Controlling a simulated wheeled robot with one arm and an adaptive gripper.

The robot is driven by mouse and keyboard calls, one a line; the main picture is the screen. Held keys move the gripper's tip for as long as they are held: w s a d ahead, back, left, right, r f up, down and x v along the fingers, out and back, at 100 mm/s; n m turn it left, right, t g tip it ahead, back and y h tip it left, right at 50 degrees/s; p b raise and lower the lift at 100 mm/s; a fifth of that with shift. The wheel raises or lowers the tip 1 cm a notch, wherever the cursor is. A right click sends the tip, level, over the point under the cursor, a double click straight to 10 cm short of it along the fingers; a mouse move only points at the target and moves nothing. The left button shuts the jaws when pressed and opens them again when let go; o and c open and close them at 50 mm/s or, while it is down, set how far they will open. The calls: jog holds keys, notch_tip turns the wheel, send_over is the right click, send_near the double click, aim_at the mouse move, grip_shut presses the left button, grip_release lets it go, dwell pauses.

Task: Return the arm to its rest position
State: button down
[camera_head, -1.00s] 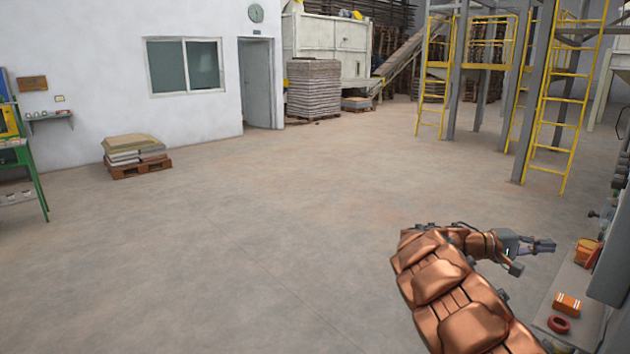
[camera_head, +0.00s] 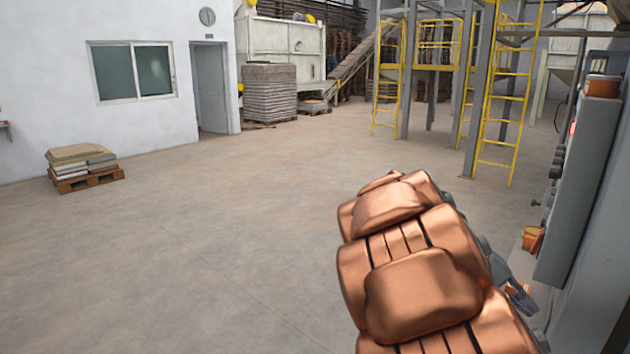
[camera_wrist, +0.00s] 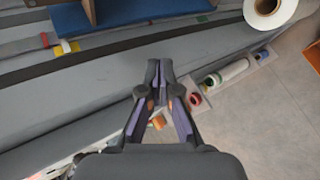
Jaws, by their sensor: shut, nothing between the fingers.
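My arm, in copper-coloured padding, fills the lower right of the head view. It is bent, with its outer end folded down along its right side. My gripper (camera_wrist: 160,78) points away from the camera in the wrist view, its two dark fingers together at the tips and empty. In the head view only a small part of my gripper (camera_head: 522,297) shows beside the arm, low at the right, near a grey machine panel.
A tall grey cabinet (camera_head: 585,175) stands close at the right, with a ledge holding small items below it. In the wrist view a white roll (camera_wrist: 268,10) lies at the top right. Open concrete floor (camera_head: 220,240) lies to the left. Stacked sacks (camera_head: 80,158) sit farther off.

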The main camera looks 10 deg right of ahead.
jog(key=s+a+f+n+t+y, duration=0.1)
jog(key=s+a+f+y, duration=0.2)
jog(key=a, duration=0.7)
jog(key=s+a+f+n+t+y, duration=0.1)
jog(key=s+a+f+n+y, duration=0.1)
jog(key=s+a, duration=0.5)
jog(key=s+a+f+n+t+y, duration=0.1)
jog(key=s+a+f+y, duration=0.3)
jog(key=a, duration=0.8)
notch_tip(320, 180, down, 2)
jog(key=shift+s+a+f+n+y, duration=0.2)
jog(key=shift+s+a+n+y, duration=0.15)
jog(key=shift+s, duration=0.4)
jog(key=shift+d, duration=0.15)
